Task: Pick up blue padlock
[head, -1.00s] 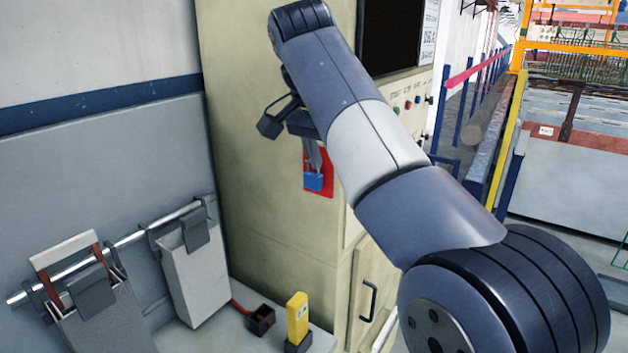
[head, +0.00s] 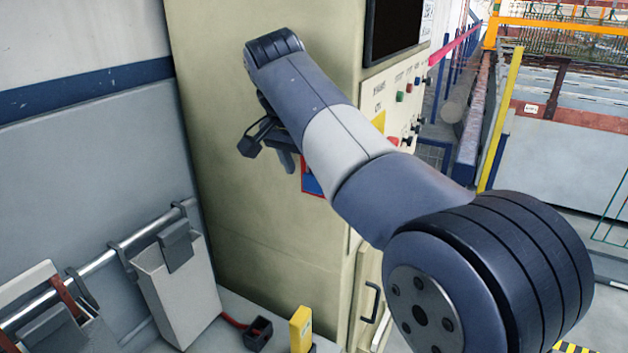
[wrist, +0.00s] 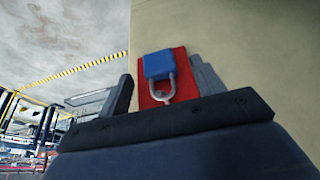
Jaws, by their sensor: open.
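The blue padlock (wrist: 158,65) hangs on a red backing (wrist: 178,58) on the beige cabinet's side. In the wrist view its blue body and pale shackle show between my two gripper fingers, nearer the right one. My gripper (wrist: 160,88) is open, with nothing between its fingers that it grips; how far the padlock lies beyond the fingertips is hard to tell. In the head view my gripper (head: 277,152) is beside the cabinet side. There my arm hides most of the padlock and red backing, leaving only a sliver of red and blue (head: 311,180) showing.
The beige cabinet (head: 230,200) has a panel of buttons (head: 395,95) on its right face. Grey holders (head: 178,285) hang on a rail (head: 100,262) at the lower left. A yellow device (head: 301,328) and a small black box (head: 258,333) stand below.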

